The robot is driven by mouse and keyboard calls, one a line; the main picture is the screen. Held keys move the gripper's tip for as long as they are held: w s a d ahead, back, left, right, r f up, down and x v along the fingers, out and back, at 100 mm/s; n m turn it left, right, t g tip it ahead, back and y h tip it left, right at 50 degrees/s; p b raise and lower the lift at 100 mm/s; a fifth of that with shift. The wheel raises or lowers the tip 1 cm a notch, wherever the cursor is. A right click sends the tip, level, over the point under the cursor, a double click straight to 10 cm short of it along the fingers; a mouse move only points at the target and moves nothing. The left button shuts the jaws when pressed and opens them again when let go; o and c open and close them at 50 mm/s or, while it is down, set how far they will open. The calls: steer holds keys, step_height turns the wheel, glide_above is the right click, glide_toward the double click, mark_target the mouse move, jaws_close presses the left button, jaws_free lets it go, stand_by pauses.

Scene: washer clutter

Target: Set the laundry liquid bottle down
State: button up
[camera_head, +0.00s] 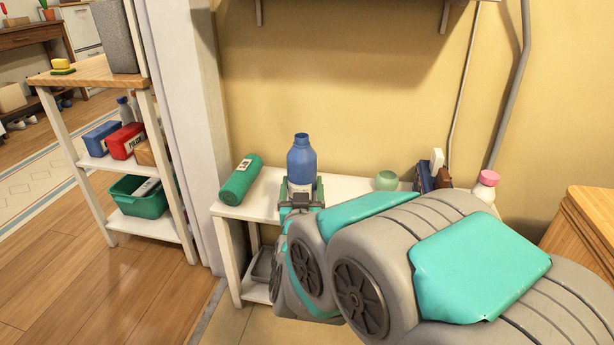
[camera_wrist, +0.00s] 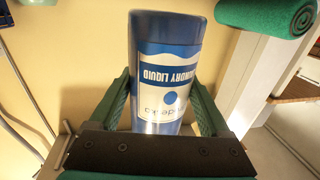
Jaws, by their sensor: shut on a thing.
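The laundry liquid bottle (camera_head: 302,160) is blue with a blue and white label. It stands upright in the head view, at the white shelf unit's top (camera_head: 258,205). My gripper (camera_head: 301,188) is shut around its lower part from the front. In the wrist view the bottle (camera_wrist: 166,65) appears upside down, its label reading "LAUNDRY LIQUID", with a green finger on each side. My gripper hides the bottle's base in the head view, so I cannot tell whether it touches the shelf top.
A green roll (camera_head: 240,179) lies on the shelf top left of the bottle. A pale green round object (camera_head: 387,180), dark boxes (camera_head: 424,178) and a pink-capped white bottle (camera_head: 485,186) are to the right. The yellow wall (camera_head: 350,100) is behind. Bare top shows between bottle and round object.

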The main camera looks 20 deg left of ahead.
steer(key=shift+w+a+f+b, duration=0.2)
steer(key=shift+w+a+f, duration=0.55)
steer(key=shift+w, duration=0.7)
steer(key=shift+w+a+f+b, duration=0.25)
steer(key=shift+w+a+f, duration=0.55)
steer(key=shift+w, duration=0.7)
steer(key=shift+w+a+f+b, duration=0.2)
steer(key=shift+w+a+f, duration=0.55)
steer(key=shift+w, duration=0.7)
steer(key=shift+f, duration=0.1)
steer(key=o, duration=1.2)
steer(key=shift+o, duration=0.2)
steer(key=p+v, duration=0.1)
steer(key=v, duration=1.1)
steer(key=shift+d, duration=0.1)
